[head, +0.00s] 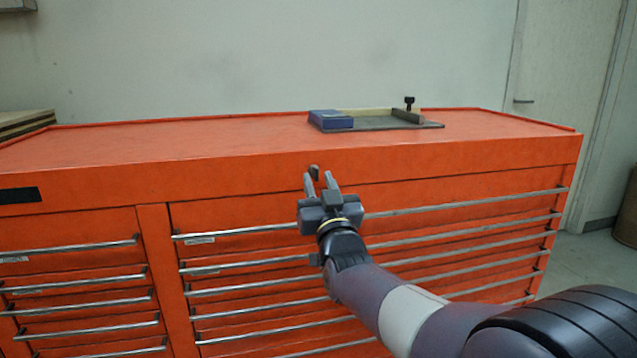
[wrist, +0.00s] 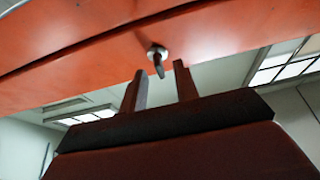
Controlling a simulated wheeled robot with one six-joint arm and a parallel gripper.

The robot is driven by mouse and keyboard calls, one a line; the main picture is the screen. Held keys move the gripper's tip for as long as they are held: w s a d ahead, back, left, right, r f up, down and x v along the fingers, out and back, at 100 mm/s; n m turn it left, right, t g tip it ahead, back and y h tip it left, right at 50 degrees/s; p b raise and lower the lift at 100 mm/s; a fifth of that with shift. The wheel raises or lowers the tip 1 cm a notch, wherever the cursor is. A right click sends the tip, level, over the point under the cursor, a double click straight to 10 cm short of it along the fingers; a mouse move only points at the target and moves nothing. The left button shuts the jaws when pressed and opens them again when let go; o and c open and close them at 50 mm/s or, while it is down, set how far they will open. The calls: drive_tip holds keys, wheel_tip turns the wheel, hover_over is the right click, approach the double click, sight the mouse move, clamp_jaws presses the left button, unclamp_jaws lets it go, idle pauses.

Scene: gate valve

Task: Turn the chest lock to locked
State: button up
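The orange chest (head: 240,180) has a small lock (head: 314,171) on the front of its top band, above the wide drawers. In the wrist view the lock (wrist: 157,50) has a round metal collar and a short dark key or lever hanging from it, slightly tilted. My gripper (head: 320,182) is in front of the chest, just below the lock. In the wrist view its two fingers (wrist: 160,72) are apart, and the lever's tip appears in line with the gap between them. Nothing is held. I cannot tell whether the fingers touch the lever or the chest.
Long metal drawer handles (head: 465,203) run across the chest front below and beside my gripper. A tray (head: 375,124) with a blue box (head: 330,120) lies on the chest top. Clear floor (head: 585,260) shows at the right.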

drive_tip(key=shift+w+a+r, duration=0.15)
drive_tip(key=shift+w, duration=0.3)
drive_tip(key=shift+c, duration=0.4)
clamp_jaws()
